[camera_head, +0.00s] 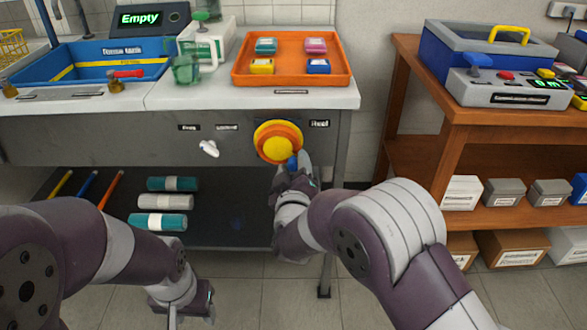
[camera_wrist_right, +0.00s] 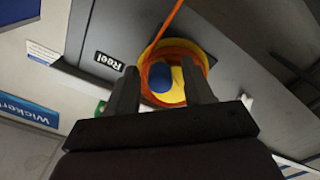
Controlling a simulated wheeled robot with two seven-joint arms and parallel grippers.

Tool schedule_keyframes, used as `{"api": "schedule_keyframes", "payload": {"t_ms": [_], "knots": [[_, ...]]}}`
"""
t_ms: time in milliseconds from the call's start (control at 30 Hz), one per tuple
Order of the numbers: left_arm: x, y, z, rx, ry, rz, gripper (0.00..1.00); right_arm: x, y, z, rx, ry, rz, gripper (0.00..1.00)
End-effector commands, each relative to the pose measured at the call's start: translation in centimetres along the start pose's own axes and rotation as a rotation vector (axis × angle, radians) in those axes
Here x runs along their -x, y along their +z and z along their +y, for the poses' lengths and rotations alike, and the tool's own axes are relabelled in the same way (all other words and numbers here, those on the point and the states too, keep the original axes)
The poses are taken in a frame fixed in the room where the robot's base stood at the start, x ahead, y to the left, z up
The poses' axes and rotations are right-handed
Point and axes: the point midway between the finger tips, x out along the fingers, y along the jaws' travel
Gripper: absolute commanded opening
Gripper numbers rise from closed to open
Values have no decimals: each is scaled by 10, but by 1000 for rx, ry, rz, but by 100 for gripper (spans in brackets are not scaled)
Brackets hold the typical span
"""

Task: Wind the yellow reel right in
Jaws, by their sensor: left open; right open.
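The yellow reel (camera_head: 278,141) is a round yellow disc with an orange ring, mounted on the grey front panel under the counter, left of a label reading "Reel". A blue knob (camera_head: 292,163) sits on its lower right part. In the right wrist view the reel (camera_wrist_right: 179,95) has an orange cord around it and the blue knob (camera_wrist_right: 160,77) lies between the fingers. My right gripper (camera_head: 294,160) is open, its fingers either side of the knob; whether they touch it I cannot tell. My left gripper (camera_head: 190,312) is low at the bottom left, away from the reel; its fingers are partly out of sight.
A white switch handle (camera_head: 209,148) sits on the panel left of the reel. An orange tray (camera_head: 240,77) with several small coloured blocks stands on the counter above. A lower shelf (camera_head: 235,210) holds rolled cloths. A wooden bench (camera_head: 410,60) stands at right, with a floor gap between.

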Motion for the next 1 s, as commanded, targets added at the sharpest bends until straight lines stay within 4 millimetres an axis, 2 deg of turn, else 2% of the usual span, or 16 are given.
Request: {"api": "schedule_keyframes", "payload": {"t_ms": [33,167,200,567,767,1000], "knots": [[0,0,0,0,0,0,52,0,0,0,0,0,0,45],[0,0,0,0,0,0,52,0,0,0,0,0,0,3],[0,0,0,0,0,0,52,0,0,0,0,0,0,0],[-2,0,0,0,0,0,52,1,1,-3,-51,0,0,0],[-5,0,0,0,0,0,52,1,2,-8,-175,-1,0,0],[-10,1,0,0,0,0,52,1,3,-17,-396,0,0,0]]}}
